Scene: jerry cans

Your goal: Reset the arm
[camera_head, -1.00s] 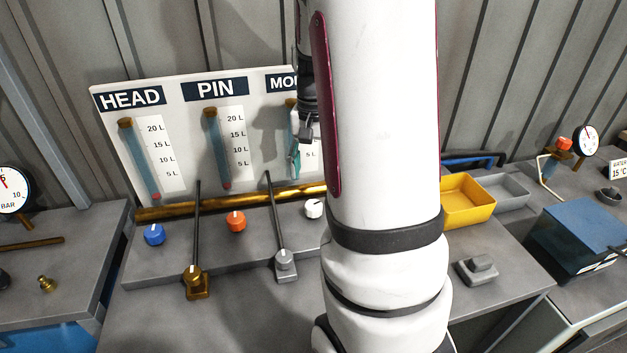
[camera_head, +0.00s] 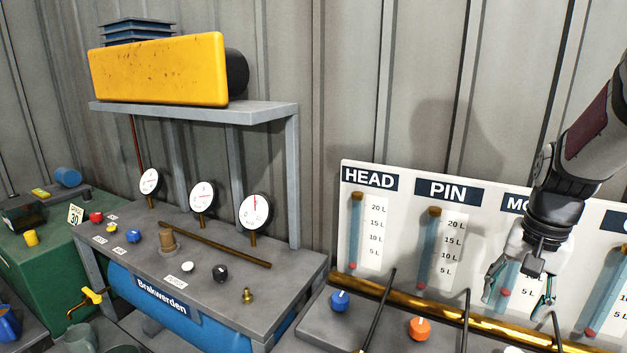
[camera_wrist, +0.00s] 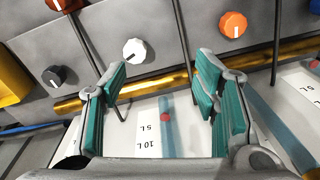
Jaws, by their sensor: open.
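My gripper (camera_head: 519,290) is at the right of the head view, hanging down in front of the white gauge board (camera_head: 409,185). Its two fingers are spread apart with nothing between them. In the wrist view my gripper (camera_wrist: 162,92) also shows open and empty, with teal pads on both fingers. Beyond the fingers are the board's level scale, a brass pipe (camera_wrist: 150,88) and a white knob (camera_wrist: 135,51). My arm comes in from the upper right of the head view.
A blue knob (camera_head: 340,300), an orange knob (camera_head: 419,328) and thin upright levers stand before the board. A green cabinet (camera_head: 50,250) stands further left.

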